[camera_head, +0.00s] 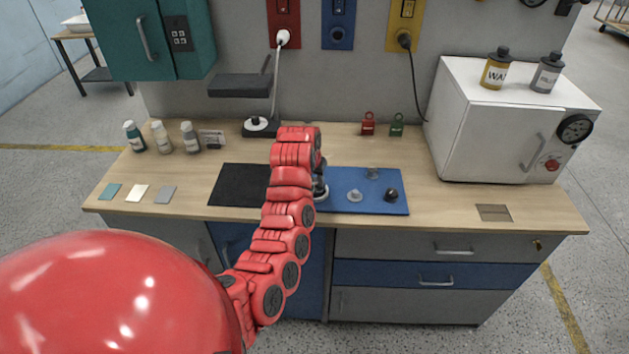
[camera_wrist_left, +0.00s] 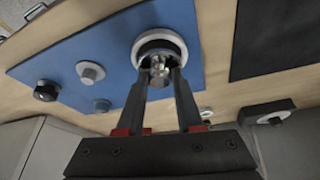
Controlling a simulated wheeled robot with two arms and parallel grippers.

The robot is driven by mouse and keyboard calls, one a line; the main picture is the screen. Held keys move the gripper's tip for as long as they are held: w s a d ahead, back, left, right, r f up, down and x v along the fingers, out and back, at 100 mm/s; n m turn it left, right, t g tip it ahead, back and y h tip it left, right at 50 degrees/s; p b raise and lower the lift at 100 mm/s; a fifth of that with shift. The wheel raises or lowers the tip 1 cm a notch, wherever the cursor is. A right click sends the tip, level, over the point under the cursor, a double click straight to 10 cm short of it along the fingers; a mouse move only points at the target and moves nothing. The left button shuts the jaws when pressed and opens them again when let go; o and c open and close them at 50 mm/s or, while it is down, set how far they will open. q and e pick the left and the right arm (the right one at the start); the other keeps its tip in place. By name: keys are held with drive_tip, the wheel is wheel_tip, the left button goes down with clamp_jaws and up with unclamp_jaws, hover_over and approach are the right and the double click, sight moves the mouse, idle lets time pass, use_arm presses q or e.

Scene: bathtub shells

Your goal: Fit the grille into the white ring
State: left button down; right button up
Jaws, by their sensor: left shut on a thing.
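My left gripper (camera_wrist_left: 160,74) is shut on a small shiny metal piece, which looks like the grille (camera_wrist_left: 160,66); the fingers cover part of it. Right behind it in the left wrist view is a white ring (camera_wrist_left: 183,46) with a dark band inside, over the blue mat (camera_wrist_left: 118,35). I cannot tell whether the grille touches the ring. In the head view my left gripper (camera_head: 320,180) is above the left end of the blue mat (camera_head: 342,207), and my red arm hides most of it. My right gripper does not show.
On the mat are a grey flanged piece (camera_head: 355,196), a black knob (camera_head: 391,195) and a grey cylinder (camera_head: 372,173). A black pad (camera_head: 235,185) lies left of it. Behind stands a black block with a white round part (camera_head: 257,124). A white oven (camera_head: 480,125) stands right.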

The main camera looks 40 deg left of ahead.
use_arm(q)
drive_tip(key=shift+b, duration=0.3)
idle(0.5)
drive_tip(key=shift+f, duration=0.15)
idle(0.3)
drive_tip(key=shift+f, duration=0.35)
drive_tip(key=shift+f+b, duration=0.45)
drive_tip(key=shift+c, duration=2.4)
unclamp_jaws()
drive_tip(key=shift+r, duration=0.15)
